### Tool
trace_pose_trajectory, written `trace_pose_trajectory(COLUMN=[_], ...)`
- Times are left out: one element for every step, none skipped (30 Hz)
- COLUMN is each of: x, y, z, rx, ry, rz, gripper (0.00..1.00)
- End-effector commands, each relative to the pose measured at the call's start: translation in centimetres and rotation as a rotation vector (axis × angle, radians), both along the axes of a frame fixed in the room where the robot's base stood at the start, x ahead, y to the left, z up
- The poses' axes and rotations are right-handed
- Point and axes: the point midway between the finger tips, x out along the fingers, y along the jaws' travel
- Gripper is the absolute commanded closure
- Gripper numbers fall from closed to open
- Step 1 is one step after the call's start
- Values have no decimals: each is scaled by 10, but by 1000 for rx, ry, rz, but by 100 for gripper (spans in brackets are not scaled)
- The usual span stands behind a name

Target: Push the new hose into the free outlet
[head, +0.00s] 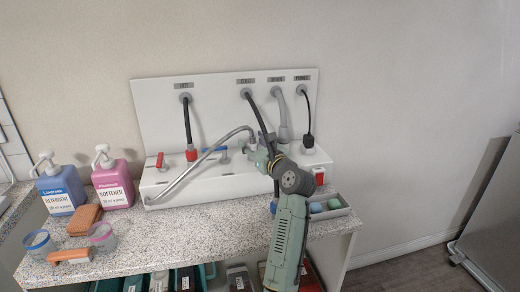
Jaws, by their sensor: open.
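A white connection box (175,185) with an upright back panel (215,90) stands on the counter. A black hose (187,118) runs from the left label down to a red fitting (192,154). A second black hose (257,112) drops from the cold label and its lower end is hidden at my gripper. A silver-grey hose (195,172) slants from the box's left front up to near my gripper; I cannot tell whether this is the new hose. My gripper (262,154) is open over the box, its fingers small and partly hidden. The free outlet is not clearly visible.
A grey hose (283,112) and a black power cable (307,115) hang right of my gripper. Bottles (60,188) (113,182), a brown sponge (84,220) and cups stand left. The counter's front middle is clear.

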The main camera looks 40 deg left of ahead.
Motion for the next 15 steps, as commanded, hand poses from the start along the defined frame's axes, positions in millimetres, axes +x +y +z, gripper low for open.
trace_pose_trajectory(x=[-2, -4, -7, -10, -13, -17, -20, -23, -27, -30, -32, -36, -38, -40, -43], y=[-7, -11, -18, -23, -29, -37, -43, -49, -57, -63, -68, -75, -79, -83, -88], z=[0, -1, -1, 0, -1, -1, 0, -1, 0, 0, -1, 0, 0, 0, 0], rx=[1, 0, 1, 0, -1, -1, -1, -1, 0, 0, 0, -1, -2, -1, 0], ry=[-1, 0, -1, -2, -2, -2, -2, -1, -1, -1, -1, -2, -1, -1, -1], rz=[-3, -2, -3, -3, -3, -4, -4, -3, -4, -3, -3, -4, -3, -3, -3], gripper=[50, 50, 50, 50, 50, 50, 50, 50, 50, 50, 50, 50, 50, 50, 50])
